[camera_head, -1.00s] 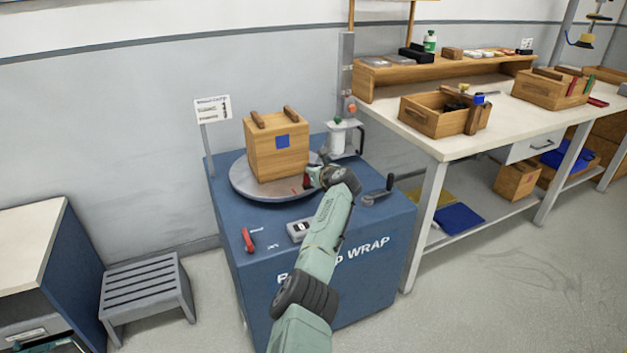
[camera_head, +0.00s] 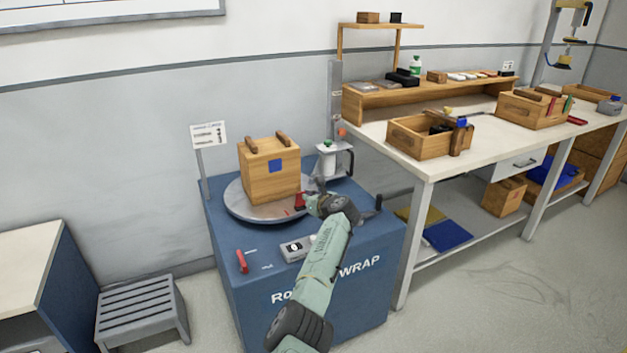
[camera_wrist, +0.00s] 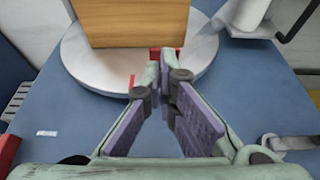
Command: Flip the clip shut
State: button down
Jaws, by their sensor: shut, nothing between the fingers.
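The red clip (camera_head: 299,201) is at the front right edge of the round grey turntable (camera_head: 240,207), beside the wooden box (camera_head: 258,182). In the head view its red part seems to stand up. In the wrist view, slivers of the clip (camera_wrist: 154,53) show behind my fingertips, which hide most of it. My gripper (camera_head: 312,205) is shut and empty, with its tips right at the clip; I cannot tell whether they touch it. The fingertips (camera_wrist: 166,70) also show in the wrist view.
A blue wrapper cabinet (camera_head: 240,290) carries the turntable. On its top are a red lever (camera_head: 242,261), a control box (camera_head: 296,249) and a white film roll (camera_head: 327,160). A workbench (camera_head: 400,145) stands to the right, a grey step stool (camera_head: 140,300) to the left.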

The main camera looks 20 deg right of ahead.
jog(key=s+r+b, duration=0.1)
jog(key=s+r, duration=0.2)
jog(key=r, duration=0.5)
jog(key=shift+r, duration=0.4)
jog(key=shift+s, duration=0.1)
